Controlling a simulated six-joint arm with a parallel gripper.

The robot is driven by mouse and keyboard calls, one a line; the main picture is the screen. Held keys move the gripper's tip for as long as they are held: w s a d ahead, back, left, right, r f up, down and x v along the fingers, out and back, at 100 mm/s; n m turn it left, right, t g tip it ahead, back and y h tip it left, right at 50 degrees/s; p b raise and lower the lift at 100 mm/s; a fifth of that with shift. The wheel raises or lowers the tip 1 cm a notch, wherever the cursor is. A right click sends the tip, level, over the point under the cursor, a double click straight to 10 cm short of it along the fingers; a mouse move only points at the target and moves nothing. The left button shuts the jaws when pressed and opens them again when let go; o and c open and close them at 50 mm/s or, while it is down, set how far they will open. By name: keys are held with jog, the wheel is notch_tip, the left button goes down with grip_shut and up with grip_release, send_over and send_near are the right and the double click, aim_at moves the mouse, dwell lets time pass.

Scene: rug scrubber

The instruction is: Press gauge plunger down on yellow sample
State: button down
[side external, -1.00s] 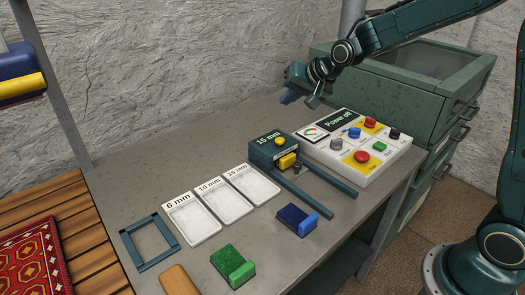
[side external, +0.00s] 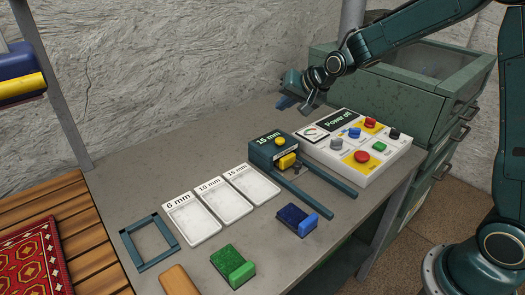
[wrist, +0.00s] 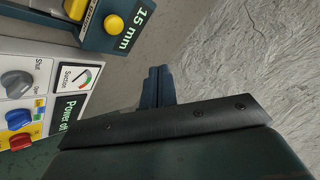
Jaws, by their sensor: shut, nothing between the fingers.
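The thickness gauge (side external: 264,155) is a dark green box reading "15 mm" on the bench. Its round yellow plunger knob (side external: 280,141) is on top. The yellow sample (side external: 287,161) sits at the gauge's front opening, partly hidden by the box. In the wrist view the knob (wrist: 114,24) and part of what looks like the sample (wrist: 76,9) show at the top left. My gripper (side external: 287,103) is above the bench behind the control panel, to the upper right of the gauge. Its dark blue fingers (wrist: 158,86) are together and empty, apart from the knob.
A white control panel (side external: 333,160) with coloured knobs and a "Power off" display stands right of the gauge. Two rails (side external: 330,178) extend from the gauge. Labelled trays (side external: 192,218) and a square frame (side external: 150,244) lie left.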

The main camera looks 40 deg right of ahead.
aim_at(280, 139)
jog(key=shift+f, duration=3.8)
jog(key=shift+f, duration=0.8)
jog(key=shift+s+f, duration=0.2)
jog(key=shift+f, duration=0.5)
dwell(0.9)
jog(key=shift+r, duration=1.2)
jog(key=shift+w+r, duration=0.1)
jog(key=shift+r, duration=0.05)
jog(key=shift+r, duration=2.45)
